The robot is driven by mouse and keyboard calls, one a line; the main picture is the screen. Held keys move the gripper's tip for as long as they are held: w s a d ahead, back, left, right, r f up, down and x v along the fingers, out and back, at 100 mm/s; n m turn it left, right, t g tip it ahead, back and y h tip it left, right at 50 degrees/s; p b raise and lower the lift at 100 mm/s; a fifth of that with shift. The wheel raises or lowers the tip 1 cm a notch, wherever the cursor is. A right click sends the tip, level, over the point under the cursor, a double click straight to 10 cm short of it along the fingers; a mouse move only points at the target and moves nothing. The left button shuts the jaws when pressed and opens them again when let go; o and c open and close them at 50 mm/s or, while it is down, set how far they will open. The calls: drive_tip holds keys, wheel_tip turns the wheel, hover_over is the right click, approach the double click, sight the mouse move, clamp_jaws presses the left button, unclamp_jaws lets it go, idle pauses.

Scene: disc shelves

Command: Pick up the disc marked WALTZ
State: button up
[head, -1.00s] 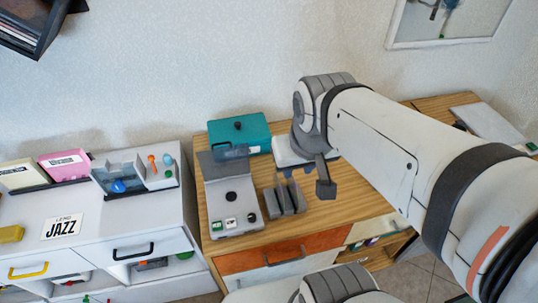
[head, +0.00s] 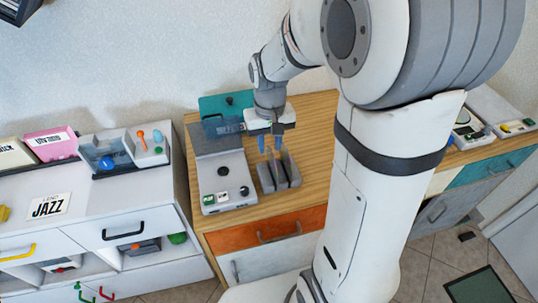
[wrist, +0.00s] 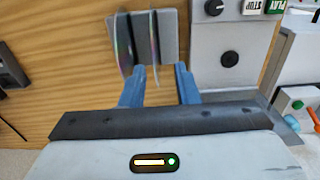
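A grey slotted rack (head: 283,186) stands on the wooden cabinet top. In the wrist view the rack (wrist: 140,20) holds two thin discs on edge, a left disc (wrist: 122,50) and a right disc (wrist: 154,45). No WALTZ mark can be read on either. My gripper (head: 270,143) points down at the rack with its blue fingers apart. In the wrist view my gripper (wrist: 160,72) is open, with the right disc's near edge lined up between the fingertips. The left finger overlaps the gap near the left disc. I cannot tell whether a finger touches a disc.
A grey player (head: 222,185) with knobs and buttons stands close left of the rack. A teal box (head: 212,105) is behind it. A white cabinet with a JAZZ card (head: 48,206) stands further left. Bare wood (head: 313,130) lies right of the rack.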

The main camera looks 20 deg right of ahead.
sight(272, 164)
drive_tip(key=f, duration=0.7)
drive_tip(key=shift+s+d+f+p, duration=0.15)
drive_tip(key=shift+d+f+p, duration=0.15)
drive_tip(key=shift+p, duration=0.1)
drive_tip(key=shift+r, duration=0.1)
drive_tip(key=shift+c, duration=0.6)
clamp_jaws()
